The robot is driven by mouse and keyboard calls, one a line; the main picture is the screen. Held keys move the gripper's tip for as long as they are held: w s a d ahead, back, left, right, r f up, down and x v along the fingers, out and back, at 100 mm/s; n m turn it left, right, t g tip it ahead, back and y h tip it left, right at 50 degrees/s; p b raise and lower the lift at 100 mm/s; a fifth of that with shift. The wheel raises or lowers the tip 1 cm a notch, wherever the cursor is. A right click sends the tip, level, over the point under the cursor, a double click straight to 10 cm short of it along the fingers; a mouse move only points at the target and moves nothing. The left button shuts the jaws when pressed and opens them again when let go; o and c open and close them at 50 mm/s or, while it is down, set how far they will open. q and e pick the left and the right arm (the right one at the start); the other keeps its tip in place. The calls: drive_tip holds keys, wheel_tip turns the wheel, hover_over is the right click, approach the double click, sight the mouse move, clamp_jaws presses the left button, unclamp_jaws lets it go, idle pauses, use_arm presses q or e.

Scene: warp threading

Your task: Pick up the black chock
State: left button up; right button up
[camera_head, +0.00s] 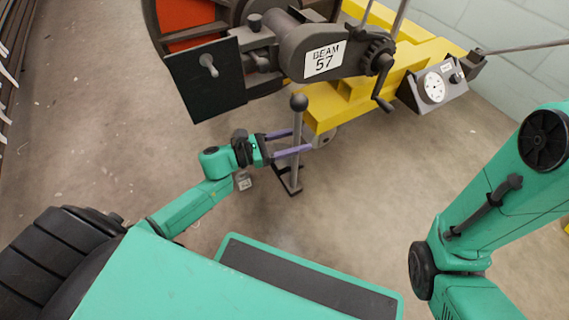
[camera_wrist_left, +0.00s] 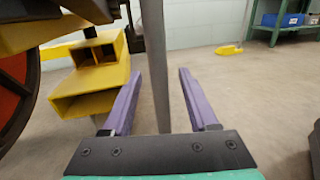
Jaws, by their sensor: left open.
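What looks like the black chock (camera_head: 287,182) is a dark low foot on the floor, with a grey upright handle (camera_head: 297,165) topped by a ball knob (camera_head: 298,102). My left gripper (camera_head: 302,141) is open, its two purple fingers reaching level toward the handle. In the left wrist view the handle (camera_wrist_left: 155,65) stands upright between the fingers of the left gripper (camera_wrist_left: 160,78), nearer the left one. I cannot tell whether a finger touches it. The foot is hidden there. My right arm shows at the right, but its gripper is out of view.
The loom beam stand with a "BEAM 57" plate (camera_head: 324,61) and yellow frame (camera_head: 420,62) stands just beyond the handle. A crank (camera_head: 383,98) hangs there. Floor to the right is clear.

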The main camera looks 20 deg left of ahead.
use_arm(q)
clamp_jaws()
idle(1.4)
drive_tip(key=shift+r, duration=0.1)
